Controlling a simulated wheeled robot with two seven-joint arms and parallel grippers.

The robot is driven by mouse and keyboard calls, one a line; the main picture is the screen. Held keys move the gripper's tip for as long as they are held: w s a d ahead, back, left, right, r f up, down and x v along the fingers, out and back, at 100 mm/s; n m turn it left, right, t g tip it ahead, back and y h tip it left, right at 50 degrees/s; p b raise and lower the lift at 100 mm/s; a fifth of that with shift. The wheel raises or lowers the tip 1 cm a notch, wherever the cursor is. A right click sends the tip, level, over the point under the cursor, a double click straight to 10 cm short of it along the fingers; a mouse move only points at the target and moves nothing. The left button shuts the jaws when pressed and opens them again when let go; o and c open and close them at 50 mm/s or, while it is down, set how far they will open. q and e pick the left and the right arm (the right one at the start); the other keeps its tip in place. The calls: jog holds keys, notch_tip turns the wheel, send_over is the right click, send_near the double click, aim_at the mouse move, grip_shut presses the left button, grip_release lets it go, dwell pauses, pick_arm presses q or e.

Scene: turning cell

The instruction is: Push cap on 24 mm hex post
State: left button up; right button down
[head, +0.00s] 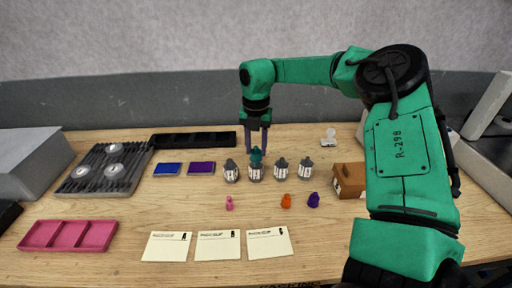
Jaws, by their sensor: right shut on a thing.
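Several grey posts with white labels stand in a row mid-table; the labels are too small to read, so I cannot tell which is the 24 mm hex post. The posts are the leftmost (231,172), the second (255,174), the third (281,170) and the rightmost (305,169). My right gripper (257,150) points down over the second post, shut on a teal cap (256,157). The cap is at that post's top; I cannot tell whether it is seated. A pink cap (229,203), an orange cap (286,201) and a purple cap (313,200) lie in front. My left gripper is not in view.
Paper cards (217,246) lie at the front. A pink tray (68,235), a slatted plate (72,184) with round metal parts, blue (167,169) and purple (201,168) trays and a black tray (190,139) are left. A brown box (348,179) stands right of the posts.

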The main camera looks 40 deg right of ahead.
jog(key=shift+f, duration=0.1)
dwell(0.3)
jog(key=shift+f+b, duration=0.3)
jog(key=shift+b, duration=0.2)
jog(key=shift+c, duration=1.9)
grip_release()
jog(key=shift+o, duration=0.3)
jog(key=o, duration=0.3)
jog(key=shift+r, duration=0.15)
